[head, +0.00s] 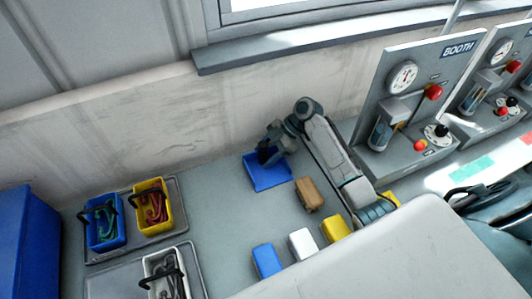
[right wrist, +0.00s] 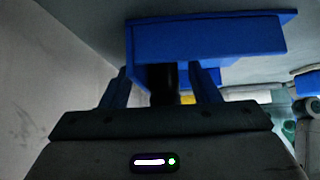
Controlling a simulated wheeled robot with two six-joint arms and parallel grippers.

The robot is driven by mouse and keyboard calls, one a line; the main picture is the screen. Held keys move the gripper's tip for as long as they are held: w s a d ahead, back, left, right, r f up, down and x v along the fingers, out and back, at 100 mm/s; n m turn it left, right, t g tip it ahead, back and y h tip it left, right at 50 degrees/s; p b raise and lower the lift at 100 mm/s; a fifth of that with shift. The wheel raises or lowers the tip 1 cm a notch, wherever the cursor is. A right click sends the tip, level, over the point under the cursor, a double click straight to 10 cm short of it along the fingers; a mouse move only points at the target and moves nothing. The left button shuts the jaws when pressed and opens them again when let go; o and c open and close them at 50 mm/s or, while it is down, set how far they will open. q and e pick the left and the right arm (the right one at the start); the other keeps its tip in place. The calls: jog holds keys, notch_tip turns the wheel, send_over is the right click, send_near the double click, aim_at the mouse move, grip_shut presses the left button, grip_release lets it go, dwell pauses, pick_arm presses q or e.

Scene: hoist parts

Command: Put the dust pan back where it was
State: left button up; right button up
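The blue dust pan (head: 268,174) lies on the grey bench top near the back wall. It also shows in the right wrist view (right wrist: 205,38), with its dark handle (right wrist: 163,82) pointing toward the gripper. My right gripper (head: 270,152) is at the handle end of the pan. In the right wrist view its two fingers (right wrist: 163,88) stand apart on either side of the handle, with gaps visible. Part of the pan is hidden behind the gripper in the head view. My left gripper is not in view.
A brown block (head: 309,194) lies right of the pan. Blue (head: 267,261), white (head: 303,244) and yellow (head: 336,229) blocks lie nearer. Bins of slings (head: 105,234) stand on trays at left. A gauge panel (head: 412,95) stands at right. The bench left of the pan is clear.

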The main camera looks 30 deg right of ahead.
jog(key=shift+r, duration=0.15)
jog(key=shift+d+r, duration=0.1)
jog(key=shift+d, duration=0.2)
jog(key=b+v, duration=0.2)
jog(key=v, duration=0.4)
jog(key=shift+d+r, duration=0.25)
jog(key=shift+r, duration=0.2)
dwell(0.8)
